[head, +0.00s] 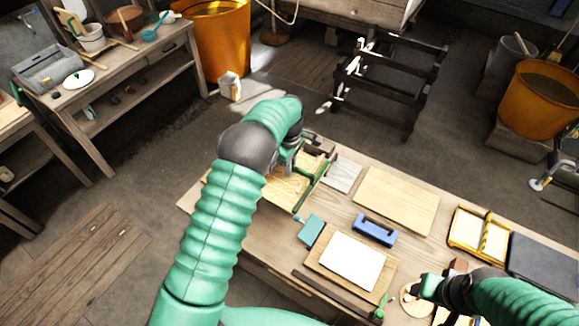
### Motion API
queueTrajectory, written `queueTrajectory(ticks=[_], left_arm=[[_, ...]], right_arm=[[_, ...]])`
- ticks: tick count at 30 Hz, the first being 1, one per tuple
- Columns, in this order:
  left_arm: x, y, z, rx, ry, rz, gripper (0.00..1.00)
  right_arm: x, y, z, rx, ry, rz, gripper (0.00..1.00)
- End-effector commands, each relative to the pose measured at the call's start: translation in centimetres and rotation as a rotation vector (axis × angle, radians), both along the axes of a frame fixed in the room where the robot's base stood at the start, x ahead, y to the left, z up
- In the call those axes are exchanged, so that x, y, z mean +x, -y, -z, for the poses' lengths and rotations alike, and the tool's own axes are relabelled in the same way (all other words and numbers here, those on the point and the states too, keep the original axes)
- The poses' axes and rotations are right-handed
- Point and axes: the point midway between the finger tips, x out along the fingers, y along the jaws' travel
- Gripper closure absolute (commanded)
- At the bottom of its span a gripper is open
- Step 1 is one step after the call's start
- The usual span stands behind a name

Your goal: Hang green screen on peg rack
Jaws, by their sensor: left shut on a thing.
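My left gripper (306,158) is over the far left part of the workbench, partly hidden behind my own wrist. It is shut on the green screen (314,183), whose green edge shows beside and below the fingers. The rest of the screen is hard to make out against the pale wood under it, and I cannot tell whether it touches the bench. A dark wooden rack (392,82) with several rails stands on the floor beyond the bench; I cannot make out pegs on it. My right gripper (428,290) is low at the right, over the bench's near side, its fingers unclear.
The workbench (336,222) holds a pale board (396,200), a blue block (374,229), a white sheet (351,261) on a board, a yellow-framed tray (479,233) and a dark slab (543,263). Orange tubs (543,98) stand behind. Open floor lies between bench and rack.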

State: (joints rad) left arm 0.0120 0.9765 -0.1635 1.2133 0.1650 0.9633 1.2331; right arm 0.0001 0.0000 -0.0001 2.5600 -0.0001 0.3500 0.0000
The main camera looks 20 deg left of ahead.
Motion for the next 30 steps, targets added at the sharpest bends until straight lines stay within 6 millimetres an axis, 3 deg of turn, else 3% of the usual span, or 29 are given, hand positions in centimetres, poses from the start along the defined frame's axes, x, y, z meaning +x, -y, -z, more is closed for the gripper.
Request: queueTrajectory(ticks=[12,13,18,30], left_arm=[[0.01,-0.01,0.67,0.0,0.0,0.0,1.0],[0.02,-0.01,0.6,0.0,0.0,0.0,0.86],[0.01,-0.01,0.6,0.0,0.0,0.0,0.64],[0.14,-0.02,-0.22,0.0,0.004,0.0,0.64]], right_arm=[[0.0,0.0,0.41,0.0,0.0,0.0,0.5],[0.0,0.0,0.35,0.0,0.0,0.0,0.5],[0.0,0.0,0.34,0.0,0.0,0.0,0.5],[0.0,0.0,0.9,0.0,0.0,0.0,0.5]])
